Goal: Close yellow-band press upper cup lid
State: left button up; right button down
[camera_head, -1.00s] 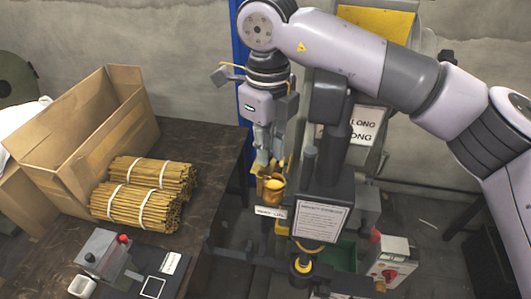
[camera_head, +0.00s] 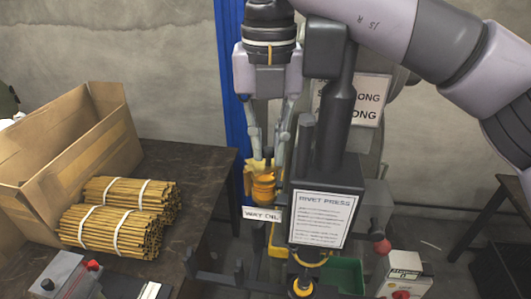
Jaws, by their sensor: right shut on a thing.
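The rivet press (camera_head: 336,165) stands right of the table, with a white "RIVET PRESS" sheet on its front. At its left side is a small amber-yellow oil cup (camera_head: 263,187), above a "WAY OIL" label. My right gripper (camera_head: 268,157) comes down from above, its two fingers around a small dark part at the cup's top. It is shut on this part, which looks like the cup lid. The fingers partly cover the lid, so I cannot tell its exact angle. My left gripper is not in view.
Left, a dark table (camera_head: 195,190) holds an open cardboard box (camera_head: 105,150), bundles of brown sticks (camera_head: 110,228) and a grey control box with a red button (camera_head: 65,277). A green bin (camera_head: 343,274) and a red-knobbed control box (camera_head: 405,275) sit low right.

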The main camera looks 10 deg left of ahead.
jog(key=m+b, duration=0.1)
jog(key=s+m+b, duration=0.1)
jog(key=m, duration=0.1)
jog(key=shift+d+m+b, duration=0.15)
jog(key=shift+m+b, duration=0.15)
jog(key=shift+s+m+b, duration=0.25)
jog(key=shift+m+b, duration=0.25)
jog(key=shift+m, duration=0.25)
jog(key=shift+s+m+b, duration=0.2)
jog(key=shift+m+b, duration=0.25)
jog(key=shift+m, duration=0.3)
jog(key=shift+r, duration=0.1)
jog(key=c, duration=1.6)
grip_release()
notch_tip(320, 180, up, 8)
jog(key=shift+f, duration=0.1)
